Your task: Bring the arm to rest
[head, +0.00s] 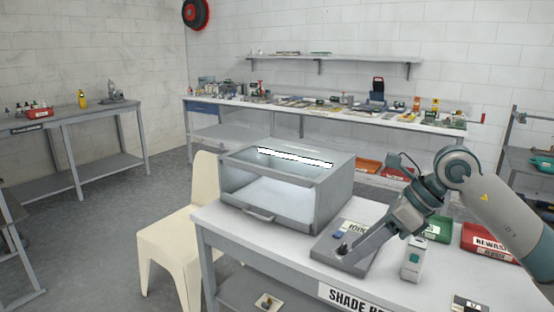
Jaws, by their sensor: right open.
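My right arm comes in from the right. Its gripper (353,250) is open and points down-left, low over a grey control box (346,266) on the table. The fingertips are close to a dark knob (342,249) on that box; I cannot tell whether they touch it. A grey washer cabinet (328,199) with a clear top and a lit white inside stands left of and behind the control box. Its front handle (259,215) faces the lower left. My left gripper is not in view.
The white worktable (215,219) also holds a small grey-green device (412,258), a green bin (439,229) and a red bin (484,240) beside my forearm. A cream chair (172,248) stands at the table's left. A cluttered bench (210,101) runs along the back wall.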

